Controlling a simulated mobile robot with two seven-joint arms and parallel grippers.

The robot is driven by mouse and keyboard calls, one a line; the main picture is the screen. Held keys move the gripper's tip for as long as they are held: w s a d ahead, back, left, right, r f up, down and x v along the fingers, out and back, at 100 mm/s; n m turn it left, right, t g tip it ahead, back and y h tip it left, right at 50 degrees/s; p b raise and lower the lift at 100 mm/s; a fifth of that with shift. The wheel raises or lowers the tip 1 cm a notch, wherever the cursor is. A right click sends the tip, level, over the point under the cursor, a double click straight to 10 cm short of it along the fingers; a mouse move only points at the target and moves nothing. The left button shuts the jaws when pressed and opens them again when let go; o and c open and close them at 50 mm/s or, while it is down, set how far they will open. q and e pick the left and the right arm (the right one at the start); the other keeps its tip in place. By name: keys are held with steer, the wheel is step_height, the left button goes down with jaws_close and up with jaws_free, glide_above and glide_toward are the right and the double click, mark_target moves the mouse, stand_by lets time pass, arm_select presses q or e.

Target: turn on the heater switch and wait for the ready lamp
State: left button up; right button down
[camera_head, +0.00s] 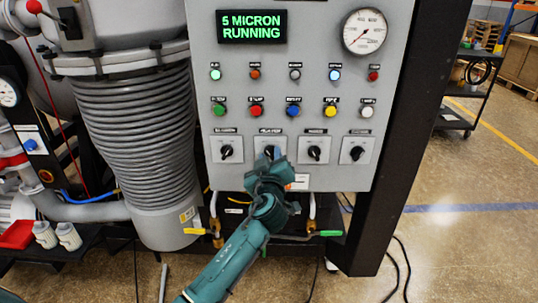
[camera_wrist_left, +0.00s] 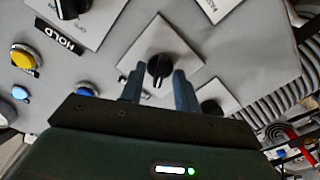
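The grey control panel (camera_head: 300,127) carries a row of black rotary switches on white plates. My left gripper (camera_head: 270,165) is at the second switch from the left and partly covers it. In the left wrist view, the two fingers (camera_wrist_left: 159,88) stand open on either side of a black switch knob (camera_wrist_left: 159,68), with narrow gaps seeming to show beside it. The switch labels are too small to read, so I cannot tell which is the heater switch. Small lamps sit in the upper row, including a pale bluish one (camera_head: 334,75); I cannot tell which is the ready lamp. My right gripper is out of view.
A display (camera_head: 252,27) reads "5 MICRON RUNNING", beside a round gauge (camera_head: 365,31). Coloured buttons, including a yellow one (camera_head: 330,111), sit above the switches. Pipes with valve handles run below the panel. A ribbed bellows (camera_head: 137,135) stands left; open floor lies right.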

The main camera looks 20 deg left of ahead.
arm_select(q)
steer(key=shift+s, duration=0.1)
steer(key=shift+c, duration=0.5)
jaws_close()
steer(key=shift+m, duration=0.3)
steer(key=shift+m+b, duration=0.6)
steer(key=shift+m, duration=0.3)
steer(key=m, duration=0.3)
steer(key=shift+m+b, duration=0.3)
steer(key=m, duration=0.5)
steer(key=shift+r+m, duration=0.1)
steer(key=shift+m, duration=0.3)
